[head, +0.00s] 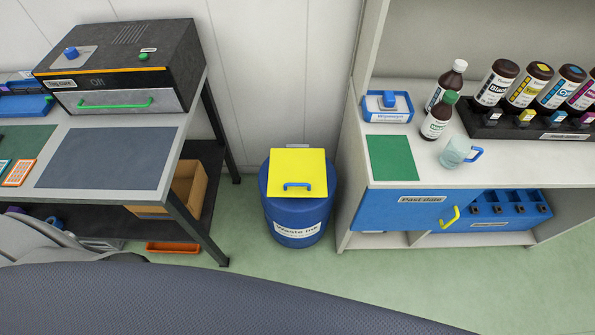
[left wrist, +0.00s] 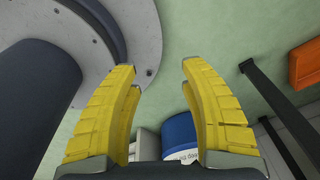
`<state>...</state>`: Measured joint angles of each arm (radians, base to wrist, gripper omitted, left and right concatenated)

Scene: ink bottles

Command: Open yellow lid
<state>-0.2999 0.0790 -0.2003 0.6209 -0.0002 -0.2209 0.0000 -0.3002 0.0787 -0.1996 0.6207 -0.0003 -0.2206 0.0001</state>
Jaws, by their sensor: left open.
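The yellow lid (head: 305,166) lies flat and closed on top of the blue waste ink bin (head: 290,222) in the head view. A blue handle (head: 298,186) sits near the lid's front edge. The bin stands on the floor between the left table and the right shelf unit. My left gripper (left wrist: 165,70) shows in the left wrist view with its yellow fingers spread apart and nothing between them. Part of a blue round container with a white label (left wrist: 180,135) shows beyond the fingers there. Neither gripper shows in the head view.
The left table (head: 100,155) holds a dark oven (head: 120,60). The right shelf (head: 400,165) carries several bottles, a glass mug (head: 457,153) and a green mat (head: 391,158). An orange tray (head: 172,248) lies on the floor beside the table leg. The floor before the bin is clear.

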